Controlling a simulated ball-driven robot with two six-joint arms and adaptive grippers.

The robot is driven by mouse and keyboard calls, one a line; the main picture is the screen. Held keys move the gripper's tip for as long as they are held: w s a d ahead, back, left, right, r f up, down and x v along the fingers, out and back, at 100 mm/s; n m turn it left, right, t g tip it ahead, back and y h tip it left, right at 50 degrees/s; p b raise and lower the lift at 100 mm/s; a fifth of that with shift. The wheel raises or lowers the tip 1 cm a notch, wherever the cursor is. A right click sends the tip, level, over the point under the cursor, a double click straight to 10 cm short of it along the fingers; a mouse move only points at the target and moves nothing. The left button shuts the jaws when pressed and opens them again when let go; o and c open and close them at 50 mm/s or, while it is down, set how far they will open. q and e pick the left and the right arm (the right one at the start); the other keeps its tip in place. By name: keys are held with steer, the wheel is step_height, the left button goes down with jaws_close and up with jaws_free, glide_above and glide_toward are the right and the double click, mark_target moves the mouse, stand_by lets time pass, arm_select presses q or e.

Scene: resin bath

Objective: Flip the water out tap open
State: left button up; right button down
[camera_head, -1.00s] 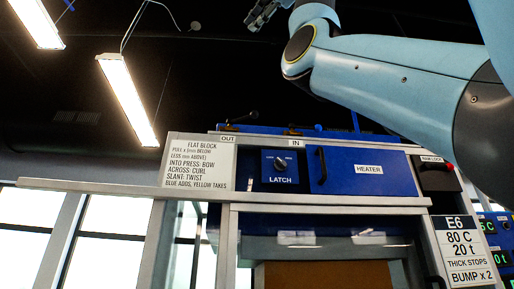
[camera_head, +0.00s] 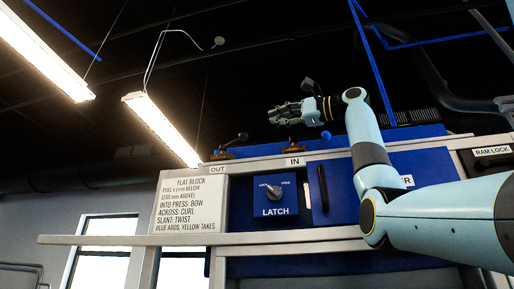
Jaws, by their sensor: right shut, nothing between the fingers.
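The water out tap (camera_head: 232,144) is on top of the machine at the centre left, behind the OUT label (camera_head: 218,168). It has a brass-coloured base and a dark lever slanting up to the right, ending in a round knob. My right gripper (camera_head: 272,115) is shut and empty, pointing left. In the picture it is above and to the right of the out tap's knob, apart from it. A second brass fitting (camera_head: 294,148) stands behind the IN label (camera_head: 295,161), below my right gripper. My left gripper is out of view.
The machine's front has a LATCH switch (camera_head: 274,192), a blue heater panel (camera_head: 338,195) partly hidden by my right arm, and an instruction sign (camera_head: 189,205). A grey rail (camera_head: 140,240) runs across the front. Lit lamps (camera_head: 160,128) hang above left.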

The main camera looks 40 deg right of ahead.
mark_target(234, 142)
steer(key=w+d+f+m+h+p, duration=0.1)
steer(key=w+d+f+h+p, duration=0.1)
steer(key=w+d+f, duration=0.15)
steer(key=shift+g, duration=0.3)
steer(key=p+x, duration=0.1)
steer(key=x, duration=0.2)
steer(key=p+x, duration=0.2)
steer(key=x, duration=0.1)
steer(key=p+x, duration=0.1)
steer(key=x, duration=0.2)
steer(key=shift+a+p, duration=0.35)
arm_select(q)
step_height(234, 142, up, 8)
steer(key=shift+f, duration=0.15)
arm_select(e)
steer(key=shift+w+f, duration=0.1)
steer(key=shift+w, duration=0.25)
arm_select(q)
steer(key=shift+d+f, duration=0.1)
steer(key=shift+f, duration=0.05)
arm_select(e)
steer(key=shift+s+a, duration=0.1)
steer(key=shift+a, duration=0.1)
